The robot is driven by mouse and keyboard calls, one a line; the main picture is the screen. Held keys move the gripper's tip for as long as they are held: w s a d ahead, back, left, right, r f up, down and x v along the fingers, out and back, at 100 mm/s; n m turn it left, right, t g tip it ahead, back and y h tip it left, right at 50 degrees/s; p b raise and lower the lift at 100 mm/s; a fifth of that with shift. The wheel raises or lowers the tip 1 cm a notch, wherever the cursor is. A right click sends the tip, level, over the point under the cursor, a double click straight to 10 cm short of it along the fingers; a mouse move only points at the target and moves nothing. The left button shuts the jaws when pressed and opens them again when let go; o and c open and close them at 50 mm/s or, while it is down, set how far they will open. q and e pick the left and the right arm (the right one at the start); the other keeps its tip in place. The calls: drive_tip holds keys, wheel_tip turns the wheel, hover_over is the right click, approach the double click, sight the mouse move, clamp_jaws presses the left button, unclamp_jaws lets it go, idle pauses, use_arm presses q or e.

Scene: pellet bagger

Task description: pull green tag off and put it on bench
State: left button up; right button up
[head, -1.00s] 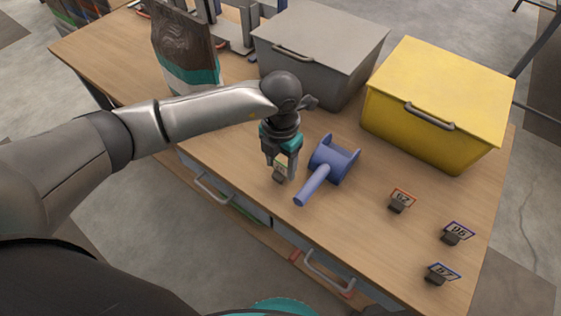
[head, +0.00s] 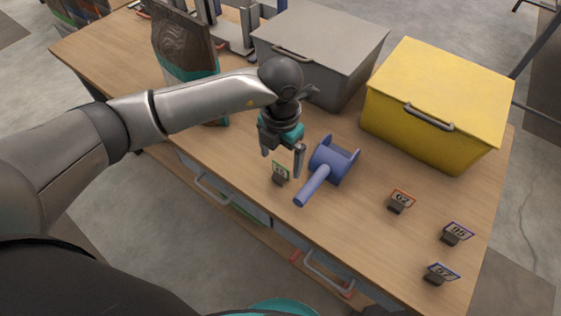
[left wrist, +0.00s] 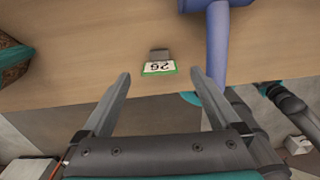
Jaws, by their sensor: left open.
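The green-edged tag (head: 281,170) stands on its small dark clip on the bench (head: 240,172), near the front edge. It also shows in the left wrist view (left wrist: 159,67), with the number 26 upside down. My left gripper (head: 282,152) is open and empty, just above and behind the tag. In the left wrist view my left gripper's fingers (left wrist: 165,78) are spread wide, with the tag apart from both and beyond the tips. My right gripper is not in view.
A blue spool-like part with a handle (head: 328,168) lies right of the tag. An orange-edged tag (head: 401,199) and two blue- or purple-edged tags (head: 456,233) stand further right. A grey bin (head: 320,50) and a yellow bin (head: 438,95) stand behind. A bag (head: 185,45) stands at left.

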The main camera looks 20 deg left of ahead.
use_arm(q)
wheel_tip(320, 180, up, 12)
drive_tip(key=p, duration=0.1)
